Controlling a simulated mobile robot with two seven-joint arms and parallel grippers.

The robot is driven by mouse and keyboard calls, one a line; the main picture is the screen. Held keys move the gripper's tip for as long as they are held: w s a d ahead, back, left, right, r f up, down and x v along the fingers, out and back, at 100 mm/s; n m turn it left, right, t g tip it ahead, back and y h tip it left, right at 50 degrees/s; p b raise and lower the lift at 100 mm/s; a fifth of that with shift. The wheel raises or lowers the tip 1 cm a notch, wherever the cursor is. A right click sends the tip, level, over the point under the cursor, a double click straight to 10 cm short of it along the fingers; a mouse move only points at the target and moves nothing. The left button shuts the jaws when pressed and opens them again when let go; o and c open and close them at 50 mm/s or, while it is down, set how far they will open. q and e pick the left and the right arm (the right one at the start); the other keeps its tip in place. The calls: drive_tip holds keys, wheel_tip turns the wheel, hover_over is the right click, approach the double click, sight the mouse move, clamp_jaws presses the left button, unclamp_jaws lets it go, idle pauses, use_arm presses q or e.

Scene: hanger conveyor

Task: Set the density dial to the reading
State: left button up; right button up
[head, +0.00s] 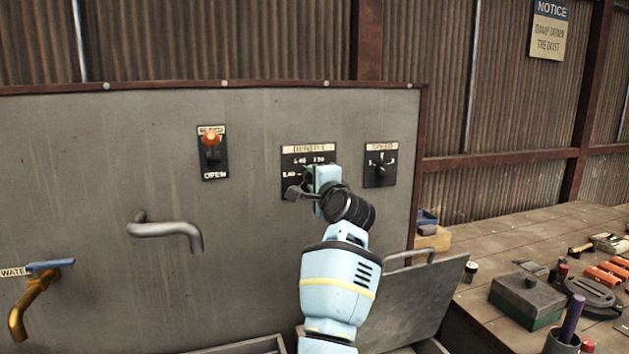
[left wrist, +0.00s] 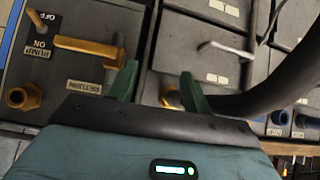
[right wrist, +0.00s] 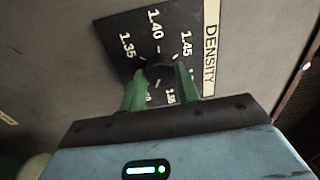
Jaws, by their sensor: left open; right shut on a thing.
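The density dial's black plate (head: 308,158) is on the grey panel in the head view, mostly behind my right gripper. In the right wrist view the plate (right wrist: 141,32) shows marks 1.35, 1.40, 1.45 and 1.55 around a black knob (right wrist: 159,68). My right gripper (right wrist: 160,72) has its green fingers shut on this knob, one on each side. The knob's pointer and exact setting cannot be made out. My left gripper (left wrist: 160,72) is open and empty, seen in the left wrist view above boxes and fittings. No reading is legible in these views.
A second dial (head: 380,164) is right of the density plate. A tool-covered bench (head: 490,240) stands right. A dark hose (left wrist: 255,95) is near my left gripper.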

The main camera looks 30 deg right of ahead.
drive_tip(key=shift+m, duration=1.3)
drive_tip(key=o, duration=1)
drive_tip(key=shift+c, duration=0.2)
use_arm(q)
drive_tip(key=shift+s, duration=0.15)
use_arm(e)
drive_tip(key=shift+s, duration=0.1)
